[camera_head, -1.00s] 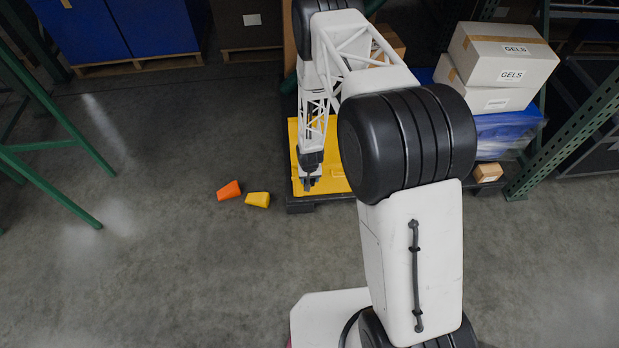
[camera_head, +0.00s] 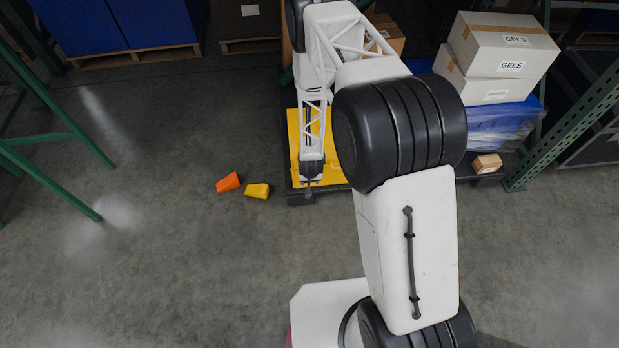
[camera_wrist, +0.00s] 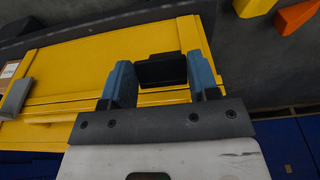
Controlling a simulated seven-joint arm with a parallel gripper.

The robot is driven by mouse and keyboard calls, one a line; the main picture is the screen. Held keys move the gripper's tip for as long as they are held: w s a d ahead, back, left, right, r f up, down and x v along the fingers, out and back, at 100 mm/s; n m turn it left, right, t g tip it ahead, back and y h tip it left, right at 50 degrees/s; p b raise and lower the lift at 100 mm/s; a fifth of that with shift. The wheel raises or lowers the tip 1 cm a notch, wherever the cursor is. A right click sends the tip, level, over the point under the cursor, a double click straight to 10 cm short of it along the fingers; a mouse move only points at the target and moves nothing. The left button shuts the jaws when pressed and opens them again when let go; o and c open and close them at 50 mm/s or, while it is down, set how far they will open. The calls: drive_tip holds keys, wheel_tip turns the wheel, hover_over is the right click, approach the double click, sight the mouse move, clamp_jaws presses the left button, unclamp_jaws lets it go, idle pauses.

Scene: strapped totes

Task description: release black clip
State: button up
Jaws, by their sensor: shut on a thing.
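The black clip (camera_wrist: 160,70) sits between the two blue fingers of my gripper (camera_wrist: 161,82) in the wrist view. The fingers press on its two sides, so my gripper is shut on it. Behind it in that view is the yellow tote (camera_wrist: 85,58) with its ribbed edge. I cannot tell whether the clip is still joined to the tote or a strap. In the head view my gripper (camera_head: 309,184) is at the near end of the yellow tote (camera_head: 295,135). My arm hides much of the tote, and the clip cannot be made out there.
An orange piece (camera_head: 228,182) and a yellow piece (camera_head: 257,191) lie on the floor left of the dark pallet (camera_head: 300,198). White boxes (camera_head: 500,60) and a small carton (camera_head: 487,163) stand right. Green rack posts flank both sides. The floor in front is clear.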

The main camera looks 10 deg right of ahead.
drive_tip(key=shift+s+a+f+t, duration=0.1)
drive_tip(key=shift+s+f+t, duration=0.5)
drive_tip(key=shift+t, duration=0.5)
drive_tip(key=shift+s+f+t, duration=0.5)
drive_tip(key=shift+s+f, duration=0.3)
drive_tip(key=shift+f, duration=0.25)
drive_tip(key=shift+s+f+t, duration=0.5)
drive_tip(key=shift+s+f, duration=0.25)
drive_tip(key=shift+f, duration=0.25)
drive_tip(key=shift+s, duration=0.1)
drive_tip(key=o, duration=1.2)
drive_tip(key=shift+o, duration=0.5)
drive_tip(key=shift+w, duration=0.2)
drive_tip(key=shift+r, duration=0.2)
